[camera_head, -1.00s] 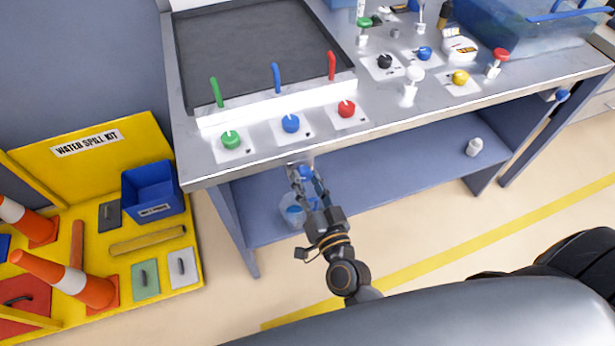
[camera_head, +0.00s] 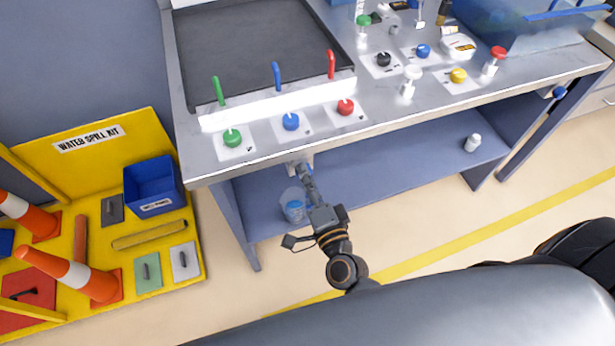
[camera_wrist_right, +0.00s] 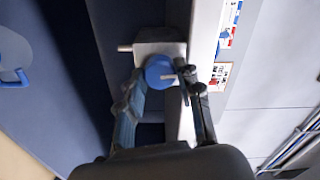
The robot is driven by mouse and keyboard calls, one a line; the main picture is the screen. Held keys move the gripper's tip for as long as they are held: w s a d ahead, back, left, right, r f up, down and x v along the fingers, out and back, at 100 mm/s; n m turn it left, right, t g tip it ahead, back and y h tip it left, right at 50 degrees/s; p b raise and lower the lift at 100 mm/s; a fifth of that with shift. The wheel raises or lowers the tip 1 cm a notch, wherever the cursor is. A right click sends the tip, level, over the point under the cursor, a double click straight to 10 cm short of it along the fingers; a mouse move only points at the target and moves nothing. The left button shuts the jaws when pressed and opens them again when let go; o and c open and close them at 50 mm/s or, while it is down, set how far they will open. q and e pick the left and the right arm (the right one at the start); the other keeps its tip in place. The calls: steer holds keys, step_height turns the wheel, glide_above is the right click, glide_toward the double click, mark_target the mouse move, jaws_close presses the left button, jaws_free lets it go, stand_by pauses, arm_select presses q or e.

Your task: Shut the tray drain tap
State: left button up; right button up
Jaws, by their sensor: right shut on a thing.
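The tray drain tap shows in the right wrist view as a round blue knob (camera_wrist_right: 159,71) on a grey block, with thin metal pins beside it. It sits under the front edge of the bench, below the tray (camera_head: 255,50). My right gripper (camera_head: 304,172) reaches up to it in the head view, and its fingers (camera_wrist_right: 160,88) are closed on either side of the knob in the wrist view. The gripper hides most of the tap in the head view. My left gripper is not in view.
A clear bucket (camera_head: 293,205) stands on the lower shelf (camera_head: 390,172) beside my right gripper. Green (camera_head: 232,138), blue (camera_head: 291,121) and red (camera_head: 346,106) knobs line the bench front above. A yellow spill kit stand (camera_head: 85,185) with cones is at the left.

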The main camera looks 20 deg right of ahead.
steer(key=shift+m, duration=0.4)
steer(key=o, duration=1.2)
steer(key=shift+c, duration=0.2)
steer(key=shift+s, duration=0.1)
steer(key=s, duration=1.2)
steer(key=shift+d, duration=0.25)
steer(key=shift+w, duration=0.1)
